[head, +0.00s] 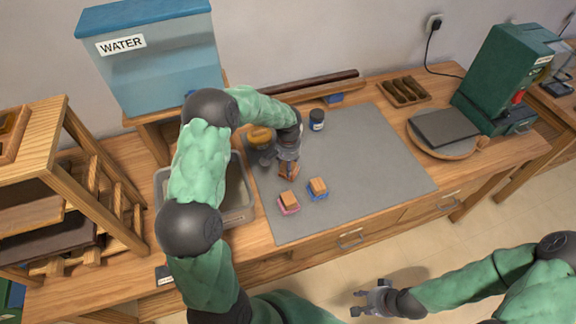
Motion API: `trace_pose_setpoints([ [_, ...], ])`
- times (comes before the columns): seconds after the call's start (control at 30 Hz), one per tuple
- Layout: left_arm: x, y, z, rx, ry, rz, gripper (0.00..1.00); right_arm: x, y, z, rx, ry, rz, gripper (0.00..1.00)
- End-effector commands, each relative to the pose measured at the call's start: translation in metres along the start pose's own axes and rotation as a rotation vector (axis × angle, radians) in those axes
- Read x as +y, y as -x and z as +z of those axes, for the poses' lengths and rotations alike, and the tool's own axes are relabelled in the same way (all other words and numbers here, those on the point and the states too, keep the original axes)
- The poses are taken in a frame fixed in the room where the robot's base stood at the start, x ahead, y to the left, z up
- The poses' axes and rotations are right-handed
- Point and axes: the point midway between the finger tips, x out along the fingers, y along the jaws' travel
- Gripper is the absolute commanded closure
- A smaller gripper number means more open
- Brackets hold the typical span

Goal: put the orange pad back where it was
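My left gripper (288,172) points down over the grey mat (375,165). A small orange-brown thing shows at its fingertips, and I cannot tell whether it is gripped or lies behind them. Just in front are a pink pad (290,209) and a blue pad (319,195), each with a tan-orange block on top. No separate orange pad can be made out for certain; the thing at the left fingertips may be it. My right gripper (358,301) is open and empty, low right over the floor, away from the bench.
A yellow-orange object (260,136) and a dark jar (317,120) stand at the mat's back. A grey tub (242,212) is partly hidden behind my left arm. A blue water tank (155,65) and a green machine (500,75) flank the bench. The mat's right half is clear.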

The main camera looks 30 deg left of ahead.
Motion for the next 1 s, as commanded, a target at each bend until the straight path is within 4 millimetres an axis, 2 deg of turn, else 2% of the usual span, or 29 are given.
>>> trace_pose_setpoints([
  [0.23,0.000,-0.003,0.000,0.000,0.000,0.000,0.78,0.001,-0.002,0.000,0.000,0.000,0.000,0.60],
  [0.27,0.000,-0.003,0.000,0.000,0.000,0.000,0.49,0.001,-0.002,0.000,0.000,0.000,0.000,0.60],
  [0.33,0.000,-0.002,0.000,0.000,0.000,0.000,0.30,0.001,-0.002,0.000,0.000,0.000,0.000,0.60],
  [0.77,0.000,0.002,0.000,0.000,0.000,0.000,0.28,-0.001,0.001,0.000,0.000,0.000,0.000,0.60],
  [0.87,0.000,0.013,-0.001,0.003,0.000,0.000,0.28,-0.001,0.004,0.000,0.000,0.000,0.000,0.60],
  [1.0,0.000,0.039,-0.001,0.005,0.001,0.000,0.28,-0.004,0.010,0.000,0.000,0.000,0.000,0.60],
])
